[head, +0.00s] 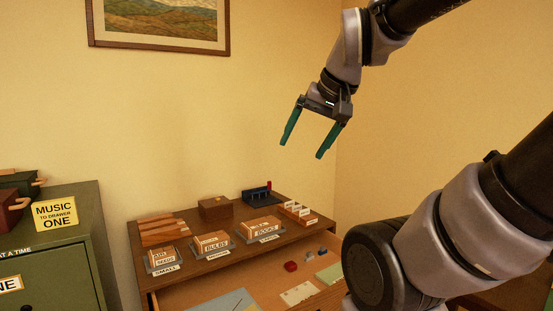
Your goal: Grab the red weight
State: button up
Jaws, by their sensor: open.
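A small red block (290,266), which looks like the red weight, lies in the open drawer (262,278) of the wooden desk. Small grey pieces (309,255) lie just right of it. My gripper (303,149) is open and empty, its green fingers pointing down. It hangs in the air in front of the yellow wall, well above the desk and the red block.
The desk top (200,267) holds labelled trays, a brown box (215,208) and a dark blue stand (257,195) with a red end. Papers (298,293) lie in the drawer. A green cabinet (62,262) stands at left. The air above the desk is clear.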

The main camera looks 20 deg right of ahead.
aim_at(290, 266)
jog(key=i+l+z, duration=0.35)
jog(key=l, duration=0.25)
jog(key=i+l+z, duration=0.3)
jog(key=l, duration=0.25)
jog(key=i, duration=0.1)
